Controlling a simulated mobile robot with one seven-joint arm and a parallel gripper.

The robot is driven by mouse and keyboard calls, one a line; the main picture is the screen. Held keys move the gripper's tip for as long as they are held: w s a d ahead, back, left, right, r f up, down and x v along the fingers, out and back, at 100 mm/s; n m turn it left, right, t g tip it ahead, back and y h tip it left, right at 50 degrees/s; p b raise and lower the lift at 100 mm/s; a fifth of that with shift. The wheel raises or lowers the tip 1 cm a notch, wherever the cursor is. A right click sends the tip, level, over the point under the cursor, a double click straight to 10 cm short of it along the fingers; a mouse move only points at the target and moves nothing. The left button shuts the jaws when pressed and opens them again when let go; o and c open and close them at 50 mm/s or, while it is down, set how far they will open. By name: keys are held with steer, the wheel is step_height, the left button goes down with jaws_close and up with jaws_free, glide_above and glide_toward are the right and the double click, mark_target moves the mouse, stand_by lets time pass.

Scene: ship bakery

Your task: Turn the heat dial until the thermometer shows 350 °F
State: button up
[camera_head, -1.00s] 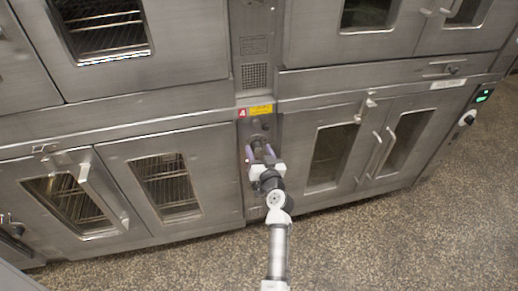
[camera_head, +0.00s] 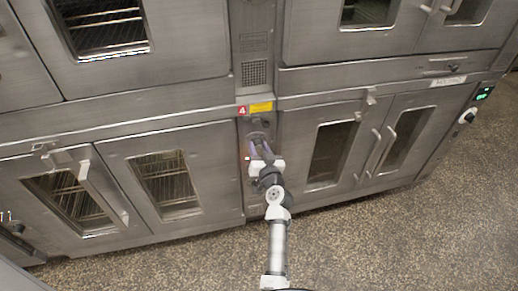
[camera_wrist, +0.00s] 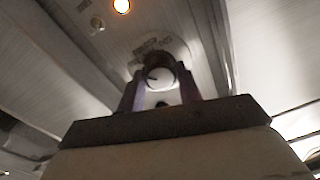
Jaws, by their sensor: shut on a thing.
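My gripper (camera_head: 260,148) reaches to the narrow control column between the lower ovens. Its purple fingers are shut on a round dial (camera_wrist: 160,76), one finger on each side. In the wrist view the dial's face is pale with a dark rim and a dark mark. In the head view the fingers mostly hide the dial. A small green-lit display (camera_head: 483,95) is at the far right, its digits too small to read. I cannot tell whether it is the thermometer.
A lit amber lamp (camera_wrist: 122,5) is near the dial. A pale knob (camera_head: 467,117) is below the green display. Oven doors with protruding handles (camera_head: 378,152) flank the column. The speckled floor (camera_head: 400,240) is clear.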

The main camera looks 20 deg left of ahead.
steer(key=shift+m+b, duration=0.65)
steer(key=shift+m, duration=2.05)
steer(key=o, duration=1)
steer(key=shift+b+v, duration=1.7)
steer(key=shift+v, duration=5.25)
steer(key=shift+f, duration=0.1)
